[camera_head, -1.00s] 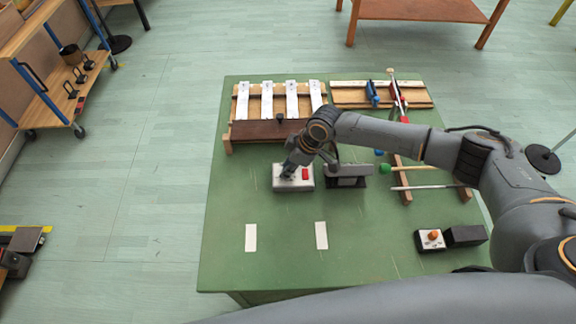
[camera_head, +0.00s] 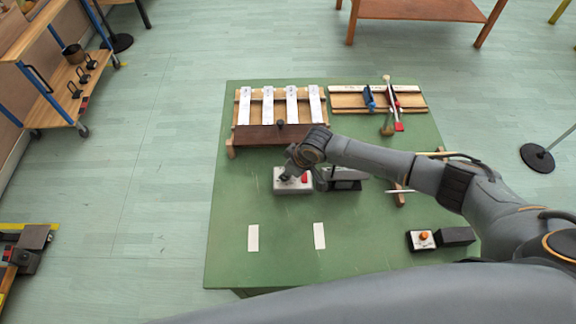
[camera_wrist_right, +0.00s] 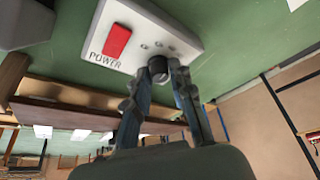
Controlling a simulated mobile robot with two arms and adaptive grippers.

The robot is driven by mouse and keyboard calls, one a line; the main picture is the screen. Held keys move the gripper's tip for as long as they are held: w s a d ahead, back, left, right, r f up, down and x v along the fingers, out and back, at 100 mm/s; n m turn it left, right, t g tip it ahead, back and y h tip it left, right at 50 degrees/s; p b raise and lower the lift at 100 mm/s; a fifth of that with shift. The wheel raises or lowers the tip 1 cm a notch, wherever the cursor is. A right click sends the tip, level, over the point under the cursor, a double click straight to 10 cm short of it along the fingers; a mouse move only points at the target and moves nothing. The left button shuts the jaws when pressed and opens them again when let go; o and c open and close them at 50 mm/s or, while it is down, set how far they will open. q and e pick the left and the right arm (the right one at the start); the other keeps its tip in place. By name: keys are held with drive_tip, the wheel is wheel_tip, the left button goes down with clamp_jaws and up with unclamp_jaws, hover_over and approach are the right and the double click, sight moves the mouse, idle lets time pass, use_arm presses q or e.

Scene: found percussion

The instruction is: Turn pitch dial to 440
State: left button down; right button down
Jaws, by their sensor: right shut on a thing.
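A small white-topped box (camera_head: 294,187) stands on the green table, with a red switch (camera_head: 305,178) on its top. In the right wrist view its panel (camera_wrist_right: 152,28) carries the word POWER beside the red rocker switch (camera_wrist_right: 117,41), several small marks and a dark round dial (camera_wrist_right: 158,68). My right gripper (camera_head: 288,175) is over the box. In the wrist view its two fingers (camera_wrist_right: 160,74) are on either side of the dial and shut on it. The dial's setting cannot be read. My left gripper is not in view.
A dark block (camera_head: 343,180) stands right of the box. Behind is a wooden rack with white bars (camera_head: 268,105). A box with an orange button (camera_head: 422,239) is at the right.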

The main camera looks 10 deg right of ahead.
drive_tip(key=shift+m+h+p, duration=0.3)
drive_tip(key=shift+m+p, duration=0.3)
drive_tip(key=shift+m, duration=0.1)
drive_tip(key=c, duration=1.2)
unclamp_jaws()
drive_tip(key=shift+o, duration=0.2)
drive_tip(key=shift+r, duration=0.1)
drive_tip(key=v, duration=1.2)
drive_tip(key=shift+s, duration=0.15)
